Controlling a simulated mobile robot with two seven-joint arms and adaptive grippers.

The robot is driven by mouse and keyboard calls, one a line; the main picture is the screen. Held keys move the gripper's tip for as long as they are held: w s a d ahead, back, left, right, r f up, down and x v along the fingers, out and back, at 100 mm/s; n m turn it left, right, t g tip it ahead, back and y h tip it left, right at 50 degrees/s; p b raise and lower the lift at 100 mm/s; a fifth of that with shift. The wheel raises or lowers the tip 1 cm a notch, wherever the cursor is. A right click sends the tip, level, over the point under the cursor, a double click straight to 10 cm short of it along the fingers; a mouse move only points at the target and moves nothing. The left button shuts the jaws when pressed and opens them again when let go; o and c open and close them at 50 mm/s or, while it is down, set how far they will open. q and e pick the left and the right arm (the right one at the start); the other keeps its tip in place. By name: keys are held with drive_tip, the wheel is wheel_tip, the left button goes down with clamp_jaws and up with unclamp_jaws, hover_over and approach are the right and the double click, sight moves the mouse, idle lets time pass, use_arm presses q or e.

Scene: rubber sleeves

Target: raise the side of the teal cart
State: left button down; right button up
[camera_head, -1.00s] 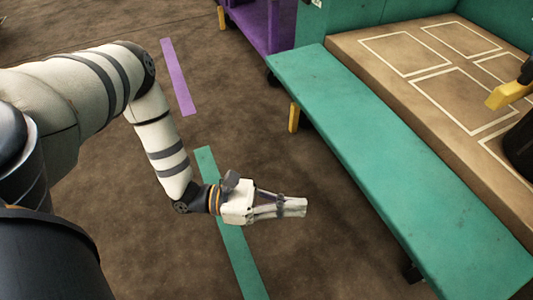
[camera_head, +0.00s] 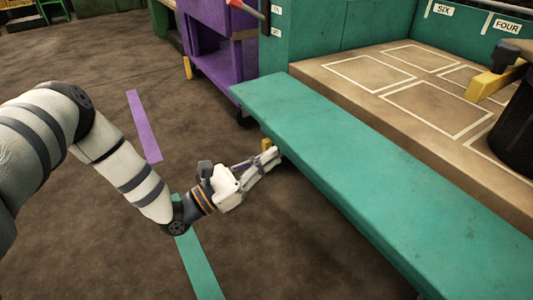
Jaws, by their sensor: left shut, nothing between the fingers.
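The teal cart (camera_head: 335,32) stands at the right, with a brown deck (camera_head: 340,85) marked with white outlined rectangles. Its long teal side panel (camera_head: 370,170) is folded down, standing out flat along the deck's near edge. My left gripper (camera_head: 277,156) is shut and empty. Its fingertips are at the panel's left edge, near a yellow piece (camera_head: 267,145) below the panel; whether they touch is unclear. My right gripper is not in view.
A purple cart (camera_head: 215,45) stands behind, left of the teal cart. A dark round object (camera_head: 515,130) with a yellow part (camera_head: 490,82) is at the right. Purple (camera_head: 144,125) and teal (camera_head: 200,262) strips mark the open brown floor.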

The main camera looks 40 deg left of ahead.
use_arm(q)
drive_tip(key=shift+r, duration=0.65)
drive_tip(key=shift+r, duration=0.1)
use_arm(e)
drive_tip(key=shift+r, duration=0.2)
